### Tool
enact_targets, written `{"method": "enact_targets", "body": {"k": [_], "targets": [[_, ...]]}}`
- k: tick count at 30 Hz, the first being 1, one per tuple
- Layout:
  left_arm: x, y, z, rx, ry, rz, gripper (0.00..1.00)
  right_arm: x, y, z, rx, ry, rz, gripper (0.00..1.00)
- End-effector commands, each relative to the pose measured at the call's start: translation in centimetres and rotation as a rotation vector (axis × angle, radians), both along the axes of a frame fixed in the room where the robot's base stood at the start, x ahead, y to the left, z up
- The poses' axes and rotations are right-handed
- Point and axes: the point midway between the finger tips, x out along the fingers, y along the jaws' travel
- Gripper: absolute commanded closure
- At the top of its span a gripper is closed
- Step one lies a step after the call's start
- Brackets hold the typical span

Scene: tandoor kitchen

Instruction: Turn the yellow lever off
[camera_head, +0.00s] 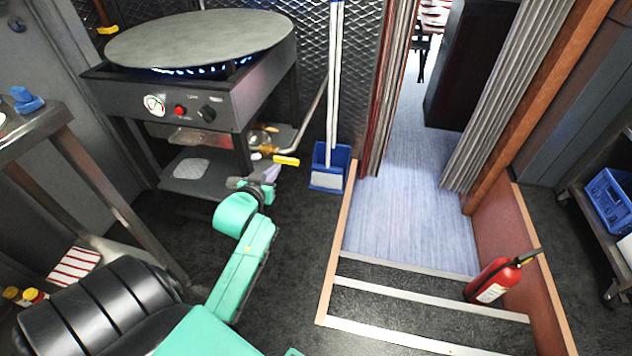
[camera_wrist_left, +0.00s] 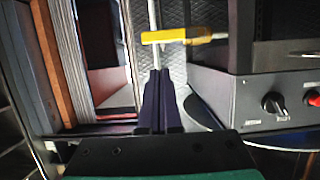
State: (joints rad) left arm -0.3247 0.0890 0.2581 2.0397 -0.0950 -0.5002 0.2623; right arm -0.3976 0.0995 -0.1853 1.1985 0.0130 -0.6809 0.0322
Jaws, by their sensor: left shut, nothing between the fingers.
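The yellow lever (camera_head: 286,161) sits on a gas pipe fitting low beside the right side of the griddle stove (camera_head: 185,97). In the left wrist view the yellow lever (camera_wrist_left: 185,35) lies roughly level, just beyond the fingertips. Blue flames (camera_head: 205,67) burn under the round griddle plate (camera_head: 200,38). My left gripper (camera_head: 268,170) reaches in just below and left of the lever in the head view. In the wrist view its dark fingers (camera_wrist_left: 160,75) are together, with nothing between them. I cannot tell whether they touch the lever. My right gripper is not in view.
A blue dustpan (camera_head: 330,166) with a long handle stands right of the lever. The stove's lower shelf (camera_head: 205,180) is behind my gripper. Steps (camera_head: 420,300) and a red fire extinguisher (camera_head: 491,280) are at right. A metal table (camera_head: 40,128) is at left.

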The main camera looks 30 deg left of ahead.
Motion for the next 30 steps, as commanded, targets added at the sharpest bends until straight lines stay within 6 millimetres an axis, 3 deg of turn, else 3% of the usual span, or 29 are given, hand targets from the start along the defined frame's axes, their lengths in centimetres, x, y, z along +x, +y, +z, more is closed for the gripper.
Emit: {"method": "enact_targets", "body": {"k": [1,5,14,17,30], "targets": [[-0.1,0.3,0.9,0.008,-0.034,0.009,1.0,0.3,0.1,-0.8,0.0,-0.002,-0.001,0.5],[-0.3,0.7,2.9,0.015,-0.068,0.02,1.0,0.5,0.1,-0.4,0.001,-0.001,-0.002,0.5],[0.0,0.7,2.9,0.015,-0.067,0.017,1.0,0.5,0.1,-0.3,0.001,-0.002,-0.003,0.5],[1.0,1.0,2.5,0.015,-0.068,0.017,1.0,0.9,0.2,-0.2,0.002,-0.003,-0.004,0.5],[9.2,3.9,-0.4,0.013,-0.064,0.018,1.0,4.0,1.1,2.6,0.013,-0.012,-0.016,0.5]]}}
